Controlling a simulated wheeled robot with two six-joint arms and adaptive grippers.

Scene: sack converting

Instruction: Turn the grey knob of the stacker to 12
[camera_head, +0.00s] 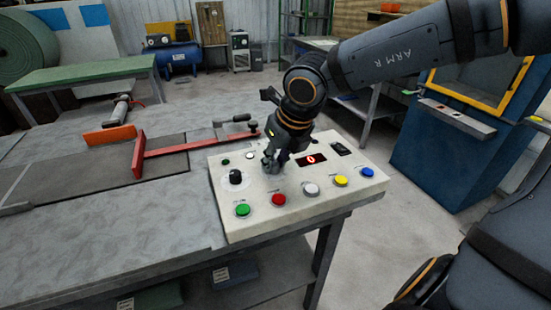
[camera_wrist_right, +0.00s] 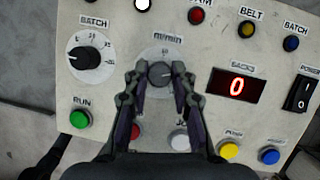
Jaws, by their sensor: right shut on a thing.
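The grey knob (camera_wrist_right: 160,74) sits on a pale dial in the middle of the control panel (camera_head: 300,209). My right gripper (camera_wrist_right: 159,72) is shut on the grey knob, one finger on each side. In the head view the right gripper (camera_head: 273,163) reaches down onto the panel from above and hides the knob. My left gripper is not in view.
A black batch knob (camera_wrist_right: 89,57) is left of the grey knob. A red display (camera_wrist_right: 237,86) reads 0, beside a black power switch (camera_wrist_right: 300,94). Several coloured buttons, including a green one (camera_head: 242,210), line the near edge.

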